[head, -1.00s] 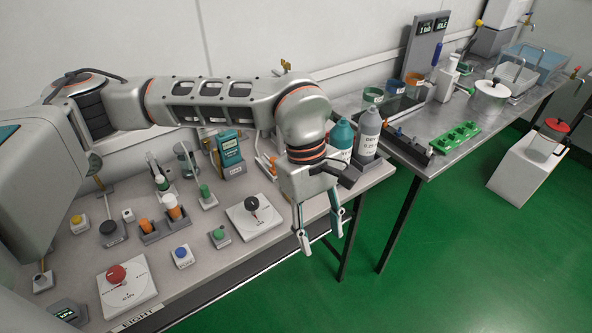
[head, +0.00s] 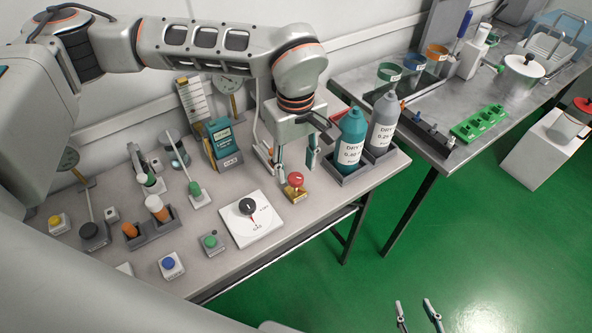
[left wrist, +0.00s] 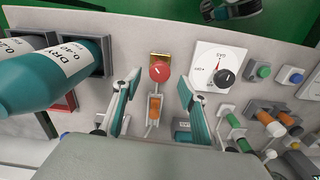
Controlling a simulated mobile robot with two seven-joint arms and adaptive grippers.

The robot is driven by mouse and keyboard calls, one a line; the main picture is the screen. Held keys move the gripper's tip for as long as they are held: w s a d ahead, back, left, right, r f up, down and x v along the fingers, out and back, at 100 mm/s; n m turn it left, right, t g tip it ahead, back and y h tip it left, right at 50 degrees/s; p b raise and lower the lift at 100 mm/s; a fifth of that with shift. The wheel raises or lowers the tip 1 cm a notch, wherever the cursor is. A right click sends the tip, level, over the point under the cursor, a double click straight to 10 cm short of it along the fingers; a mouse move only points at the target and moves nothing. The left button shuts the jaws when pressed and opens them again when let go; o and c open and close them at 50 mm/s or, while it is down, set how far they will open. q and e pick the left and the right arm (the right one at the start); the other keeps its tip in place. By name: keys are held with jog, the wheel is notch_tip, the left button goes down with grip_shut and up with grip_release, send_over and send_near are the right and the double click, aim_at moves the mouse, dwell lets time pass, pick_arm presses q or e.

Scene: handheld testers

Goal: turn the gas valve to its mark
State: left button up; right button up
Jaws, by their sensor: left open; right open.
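The gas valve appears to be the black round knob (head: 247,206) on a white plate (head: 270,234) lettered GAS. A short red line shows on the plate beside the knob. In the left wrist view the knob (left wrist: 225,76) is right of my fingers. My left gripper (head: 296,168) is open, pointing down behind and right of that plate. Its fingers (left wrist: 160,78) appear either side of a red knob on a brass base (left wrist: 159,70), with no clear contact. My right gripper (head: 416,312) is open and empty, over the green floor at the bottom edge.
The red knob (head: 295,179) stands near the front edge. Teal (head: 351,140) and grey (head: 383,122) bottles stand right of my left gripper. A green button (head: 210,241), blue button (head: 169,264) and orange cylinders (head: 155,204) lie left of the plate.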

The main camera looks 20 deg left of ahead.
aim_at(296, 184)
pick_arm(q)
jog(key=shift+f, duration=1.5)
jog(key=c, duration=1.1)
jog(key=shift+r, duration=0.1)
